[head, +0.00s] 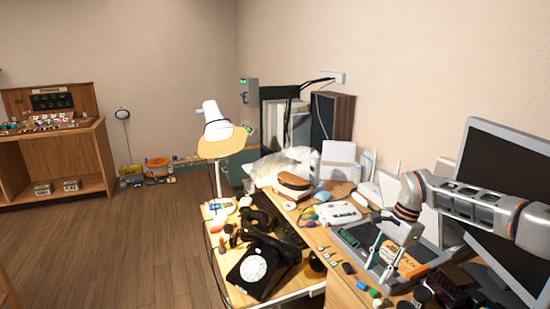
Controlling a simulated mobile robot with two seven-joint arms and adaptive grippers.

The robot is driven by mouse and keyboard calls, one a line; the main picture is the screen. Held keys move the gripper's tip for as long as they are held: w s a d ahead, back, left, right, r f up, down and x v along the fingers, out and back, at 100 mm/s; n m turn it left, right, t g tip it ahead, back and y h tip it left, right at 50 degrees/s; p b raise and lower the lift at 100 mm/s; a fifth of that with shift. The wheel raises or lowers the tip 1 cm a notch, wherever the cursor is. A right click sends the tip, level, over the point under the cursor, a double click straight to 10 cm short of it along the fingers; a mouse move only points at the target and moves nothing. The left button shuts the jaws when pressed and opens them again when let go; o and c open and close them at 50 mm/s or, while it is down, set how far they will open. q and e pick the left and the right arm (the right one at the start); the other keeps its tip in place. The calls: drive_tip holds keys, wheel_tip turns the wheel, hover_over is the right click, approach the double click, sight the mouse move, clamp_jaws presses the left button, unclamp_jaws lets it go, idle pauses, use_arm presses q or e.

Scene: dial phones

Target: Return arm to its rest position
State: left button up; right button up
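My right arm (466,200) reaches in from the right edge, in front of the dark monitor. Its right gripper (378,268) points down over the cluttered desk, beside a grey device and an orange box. Its two fingers look spread apart with nothing clearly held between them. Whether the fingertips touch anything on the desk cannot be told. My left arm and gripper are not in view. A black dial phone (254,268) with a white dial stands on the lower-left part of the desk, well left of the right gripper.
A monitor (513,185) stands close behind the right arm. The grey device (350,238), the orange box (411,266) and several small items crowd the desk around the gripper. A lit lamp (216,132) stands at the left. Open wooden floor lies further left.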

drive_tip(key=s+a+f+m+g+y, duration=0.15)
drive_tip(key=s+a+f+y, duration=0.3)
drive_tip(key=a, duration=0.75)
drive_tip(key=s+a+f+m+y, duration=0.2)
drive_tip(key=s+a+f+y, duration=0.3)
drive_tip(key=a, duration=0.8)
drive_tip(key=s+a+r+m+t+y, duration=0.35)
drive_tip(key=a+m, duration=0.25)
drive_tip(key=m, duration=0.2)
drive_tip(key=s+a+r+m+t+y, duration=0.2)
drive_tip(key=s+a+m+t, duration=0.3)
drive_tip(key=m, duration=0.4)
drive_tip(key=d+f+m+t+h, duration=0.4)
drive_tip(key=d+m, duration=0.2)
drive_tip(key=m, duration=0.5)
drive_tip(key=d+f+m+t+h, duration=0.4)
drive_tip(key=d+m+h, duration=0.1)
drive_tip(key=m, duration=0.5)
drive_tip(key=s+d+f+m+g+h, duration=0.4)
drive_tip(key=s+d+f+m+h, duration=0.2)
drive_tip(key=s+d+f+m, duration=0.6)
drive_tip(key=s+d, duration=0.3)
drive_tip(key=shift+d+f+m, duration=0.35)
drive_tip(key=shift+f, duration=0.05)
